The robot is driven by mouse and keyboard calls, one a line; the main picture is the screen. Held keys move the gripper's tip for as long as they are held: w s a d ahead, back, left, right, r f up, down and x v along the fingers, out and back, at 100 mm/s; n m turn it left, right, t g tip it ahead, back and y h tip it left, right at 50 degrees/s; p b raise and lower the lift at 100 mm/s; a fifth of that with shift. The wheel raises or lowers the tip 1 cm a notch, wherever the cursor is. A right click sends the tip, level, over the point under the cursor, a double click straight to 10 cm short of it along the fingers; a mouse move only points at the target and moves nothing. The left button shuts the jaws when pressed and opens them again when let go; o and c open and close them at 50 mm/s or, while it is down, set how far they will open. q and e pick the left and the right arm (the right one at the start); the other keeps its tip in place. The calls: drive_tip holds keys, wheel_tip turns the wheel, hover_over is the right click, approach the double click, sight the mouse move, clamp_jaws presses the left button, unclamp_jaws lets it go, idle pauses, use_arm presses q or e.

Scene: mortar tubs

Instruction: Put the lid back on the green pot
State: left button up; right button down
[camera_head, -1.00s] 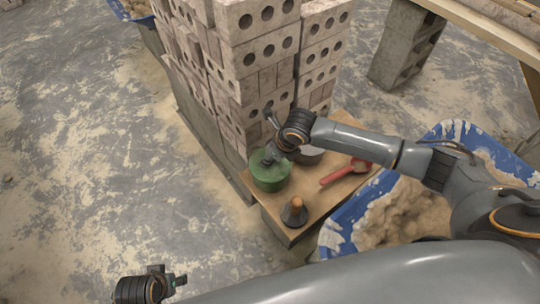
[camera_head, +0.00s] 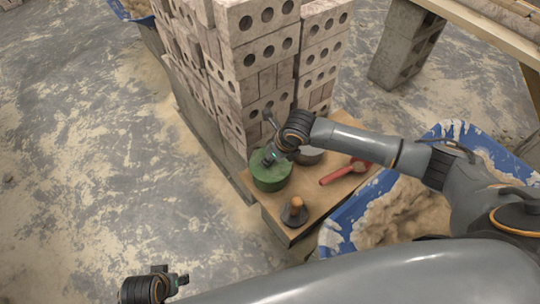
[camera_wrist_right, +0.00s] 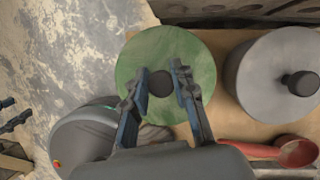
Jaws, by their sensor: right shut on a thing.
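The green pot (camera_head: 271,180) stands on a wooden board beside the brick stack. Its green lid (camera_wrist_right: 170,50) shows from above in the right wrist view, with a dark round knob (camera_wrist_right: 160,83) in its middle. The lid appears to lie on the pot's top; I cannot tell whether it is fully seated. My right gripper (camera_head: 268,159) is over the pot, its fingers shut on the knob; they also show in the right wrist view (camera_wrist_right: 160,82). My left gripper (camera_head: 182,280) is low at the left, away from the pot; its finger opening is unclear.
A grey lidded pot (camera_wrist_right: 268,75) stands right of the green pot. A red ladle (camera_head: 345,172) and a dark cone-shaped tool (camera_head: 294,212) lie close by on the board (camera_head: 322,197). The brick stack (camera_head: 262,70) rises behind. A blue mortar tub (camera_head: 343,222) is at the right.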

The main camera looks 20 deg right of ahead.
idle(0.3)
drive_tip(key=c, duration=1)
unclamp_jaws()
drive_tip(key=shift+o, duration=0.3)
drive_tip(key=o, duration=0.4)
drive_tip(key=shift+r, duration=0.1)
